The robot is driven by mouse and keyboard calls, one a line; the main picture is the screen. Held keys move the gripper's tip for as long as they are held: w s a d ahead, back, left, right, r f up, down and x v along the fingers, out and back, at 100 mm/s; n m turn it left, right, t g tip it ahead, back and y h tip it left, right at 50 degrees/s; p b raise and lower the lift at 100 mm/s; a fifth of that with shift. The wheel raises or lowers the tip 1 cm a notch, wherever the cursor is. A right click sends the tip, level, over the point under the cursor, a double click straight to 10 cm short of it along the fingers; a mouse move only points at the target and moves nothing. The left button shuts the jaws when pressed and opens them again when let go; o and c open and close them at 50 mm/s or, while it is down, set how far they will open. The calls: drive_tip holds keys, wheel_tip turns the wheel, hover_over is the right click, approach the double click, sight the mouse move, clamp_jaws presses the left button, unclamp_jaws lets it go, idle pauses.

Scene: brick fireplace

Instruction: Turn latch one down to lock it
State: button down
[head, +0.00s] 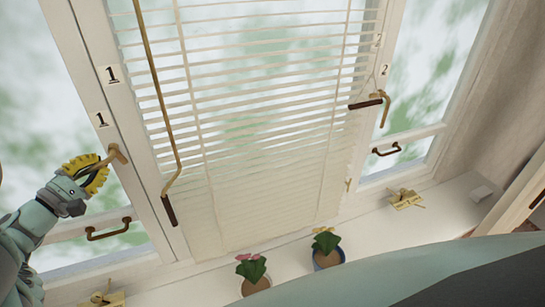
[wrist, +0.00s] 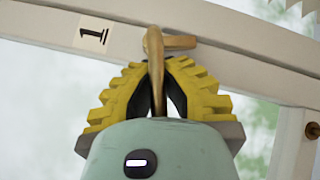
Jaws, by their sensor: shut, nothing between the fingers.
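Latch one is a brass lever (head: 117,154) on the white window frame at the left, below two "1" labels (head: 101,120). Its handle slants down and left across my gripper in the head view. In the wrist view the latch (wrist: 154,50) has its pivot on the frame bar beside a "1" label (wrist: 92,34), and its handle runs over the gap between my yellow fingers. My gripper (head: 98,170) is at the latch, with its fingertips close to the pivot; it also shows in the wrist view (wrist: 157,72). The fingers are shut, not gripping the handle; contact is unclear.
A brass rod with a dark end (head: 169,208) hangs beside the blinds (head: 265,110). A bronze window handle (head: 108,230) is below my gripper. Latch two (head: 386,108) is at the right. Two potted flowers (head: 328,257) (head: 254,285) stand on the sill.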

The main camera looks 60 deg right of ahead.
sight(120, 159)
drive_tip(key=f+n+t+h+b, duration=0.1)
drive_tip(key=n+t+b, duration=0.2)
drive_tip(key=n, duration=0.1)
drive_tip(key=s+d+f+n+t+h+b, duration=0.1)
drive_tip(key=n+t+b, duration=0.2)
drive_tip(key=n+b, duration=0.1)
drive_tip(key=d+f+n+t+h+b, duration=0.1)
drive_tip(key=n+t+b, duration=0.2)
drive_tip(key=n, duration=0.1)
drive_tip(key=shift+s+d+n+h, duration=0.2)
drive_tip(key=shift+s+n+h, duration=0.1)
drive_tip(key=shift+s+n, duration=0.1)
drive_tip(key=shift+s+d+r+n+t+y+b, duration=0.15)
drive_tip(key=shift+n+t+y, duration=0.4)
drive_tip(key=shift+n+t, duration=0.7)
drive_tip(key=shift+s+d+n+t+y+b, duration=0.1)
drive_tip(key=shift+d+n+t+y+b, duration=0.15)
drive_tip(key=shift+n+t+y, duration=0.65)
drive_tip(key=shift+s+d+r+n+t+y+b, duration=0.15)
drive_tip(key=shift+d+n+t+y+b, duration=0.1)
drive_tip(key=shift+n+t, duration=1.25)
drive_tip(key=c, duration=1.7)
unclamp_jaws()
drive_tip(key=shift+n+g, duration=0.25)
drive_tip(key=shift+n, duration=0.1)
drive_tip(key=o, duration=0.7)
drive_tip(key=shift+f, duration=0.25)
